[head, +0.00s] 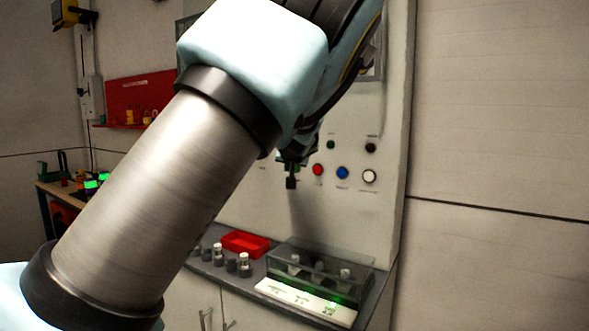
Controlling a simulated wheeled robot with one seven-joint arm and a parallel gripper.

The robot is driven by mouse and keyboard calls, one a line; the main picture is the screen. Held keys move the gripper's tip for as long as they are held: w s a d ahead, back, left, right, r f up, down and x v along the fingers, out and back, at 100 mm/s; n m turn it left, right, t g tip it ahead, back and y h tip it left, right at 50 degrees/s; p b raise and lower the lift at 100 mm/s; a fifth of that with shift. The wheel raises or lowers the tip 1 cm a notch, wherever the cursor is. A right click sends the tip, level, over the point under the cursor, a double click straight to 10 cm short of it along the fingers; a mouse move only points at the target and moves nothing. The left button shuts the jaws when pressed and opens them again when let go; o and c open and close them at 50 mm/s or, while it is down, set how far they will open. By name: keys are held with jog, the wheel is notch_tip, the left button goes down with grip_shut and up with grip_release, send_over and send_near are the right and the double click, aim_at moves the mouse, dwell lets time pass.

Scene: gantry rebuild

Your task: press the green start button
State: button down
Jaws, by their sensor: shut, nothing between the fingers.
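A white upright panel (345,210) carries a row of round buttons. A bit of green shows right at my gripper (291,184), at the left end of the row; it appears to be the green start button, mostly hidden by the gripper. My gripper is shut and empty, its fingertips hanging just below and left of that green bit. I cannot tell whether it touches the panel. A red button (318,169), a blue button (342,173) and a white button (369,176) sit to the right.
Below, a counter holds a red tray (245,243), several small metal cylinders (245,265) and a clear-covered fixture (320,268). My arm hides the left-middle.

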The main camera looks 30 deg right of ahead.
jog(key=shift+d, duration=0.15)
jog(key=shift+w+d, duration=0.2)
jog(key=shift+w+d, duration=0.15)
jog(key=shift+d, duration=0.2)
dwell(0.7)
jog(key=shift+a, duration=0.1)
jog(key=shift+s+a+b, duration=0.4)
jog(key=shift+a+b, duration=0.1)
jog(key=shift+a, duration=0.1)
jog(key=shift+a, duration=0.1)
jog(key=shift+s+a+b, duration=0.35)
jog(key=shift+s+a, duration=0.05)
jog(key=shift+a, duration=0.3)
jog(key=shift+s+a+b, duration=0.35)
jog(key=shift+s+a, duration=0.05)
jog(key=shift+a, duration=0.3)
jog(key=shift+s+a+b, duration=0.35)
jog(key=shift+s+a, duration=0.05)
jog(key=shift+a, duration=0.3)
